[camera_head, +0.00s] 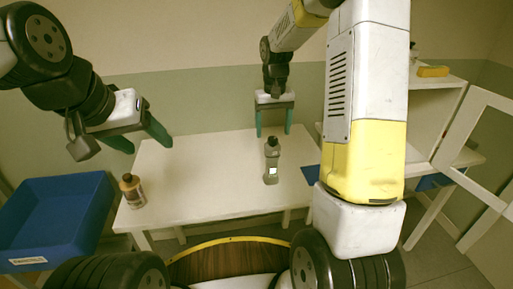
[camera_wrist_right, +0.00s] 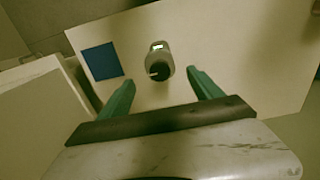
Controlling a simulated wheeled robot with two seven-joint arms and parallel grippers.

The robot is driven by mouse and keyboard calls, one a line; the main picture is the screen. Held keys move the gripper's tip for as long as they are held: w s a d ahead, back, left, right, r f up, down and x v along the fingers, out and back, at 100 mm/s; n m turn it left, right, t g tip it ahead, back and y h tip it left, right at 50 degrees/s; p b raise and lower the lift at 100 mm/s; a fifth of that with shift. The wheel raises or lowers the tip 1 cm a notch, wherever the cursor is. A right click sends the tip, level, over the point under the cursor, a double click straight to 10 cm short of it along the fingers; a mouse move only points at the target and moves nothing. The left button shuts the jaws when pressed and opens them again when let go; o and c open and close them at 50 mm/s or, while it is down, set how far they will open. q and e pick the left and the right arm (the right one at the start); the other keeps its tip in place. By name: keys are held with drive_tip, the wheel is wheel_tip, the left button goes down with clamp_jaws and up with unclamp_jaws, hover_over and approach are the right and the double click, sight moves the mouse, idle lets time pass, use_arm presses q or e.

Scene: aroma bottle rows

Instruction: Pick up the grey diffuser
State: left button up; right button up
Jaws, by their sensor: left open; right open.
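The grey diffuser (camera_head: 271,163) stands upright on the white table (camera_head: 215,160), near the middle, with a dark top and a small white label. It also shows in the right wrist view (camera_wrist_right: 160,66), seen from above and ahead of the fingertips. My right gripper (camera_head: 274,133) is open and empty, above and behind the diffuser in the head view. Its green fingers (camera_wrist_right: 162,82) lie on either side of the diffuser in the wrist view, not touching it. My left gripper (camera_head: 145,143) is open and empty above the table's left side.
A brown bottle with a dark cap (camera_head: 132,190) stands at the table's left edge. A blue bin (camera_head: 60,215) is at the far left. A blue mat (camera_wrist_right: 102,61) lies beside the diffuser. A white shelf (camera_head: 440,85) with a yellow item (camera_head: 433,71) stands at the right.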

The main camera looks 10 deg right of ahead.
sight(272, 147)
drive_tip(key=f, duration=0.7)
drive_tip(key=shift+s+f, duration=0.25)
clamp_jaws()
